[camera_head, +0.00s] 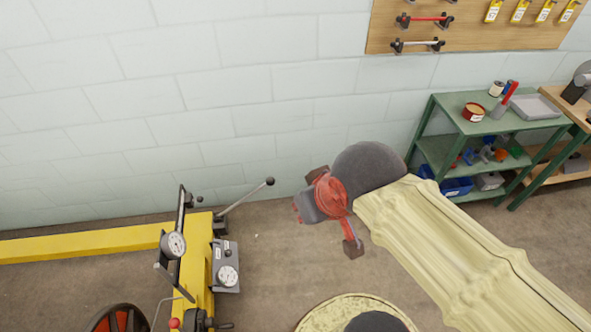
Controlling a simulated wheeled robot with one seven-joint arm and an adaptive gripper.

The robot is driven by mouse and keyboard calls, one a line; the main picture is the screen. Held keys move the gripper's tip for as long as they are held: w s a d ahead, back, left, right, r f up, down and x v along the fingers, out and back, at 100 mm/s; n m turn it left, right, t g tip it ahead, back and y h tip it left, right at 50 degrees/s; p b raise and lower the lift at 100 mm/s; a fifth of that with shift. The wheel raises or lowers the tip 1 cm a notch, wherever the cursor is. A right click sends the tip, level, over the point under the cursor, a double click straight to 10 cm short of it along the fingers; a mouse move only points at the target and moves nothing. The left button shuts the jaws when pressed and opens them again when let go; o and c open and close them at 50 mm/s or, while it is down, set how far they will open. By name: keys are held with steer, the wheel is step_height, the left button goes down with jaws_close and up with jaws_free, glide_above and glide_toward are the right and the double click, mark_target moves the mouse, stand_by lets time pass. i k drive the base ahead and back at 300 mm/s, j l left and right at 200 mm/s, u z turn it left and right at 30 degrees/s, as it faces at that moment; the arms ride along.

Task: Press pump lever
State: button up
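A yellow frame machine (199,262) stands at the lower left. A long thin metal lever (246,197) rises from its top right at a slant and ends in a dark ball knob; I take it as the pump lever. My gripper (334,210), red and grey with dark finger pads, is to the right of the knob, apart from it. Its two fingers are spread wide, one up and one down in the picture, with nothing seen between them. The gap in depth between gripper and lever cannot be told.
Two dial gauges sit on the machine, one round (173,244) and one on a grey box (228,275). A yellow beam (80,245) runs left along the wall. A green shelf (436,150) with parts stands at the right. Floor between machine and gripper looks clear.

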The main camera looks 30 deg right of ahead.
mark_target(271, 181)
steer(key=i+l, duration=0.2)
steer(key=i, duration=0.25)
steer(key=i+l, duration=0.15)
steer(key=i, duration=0.3)
steer(key=i+l, duration=0.2)
steer(key=i, duration=0.25)
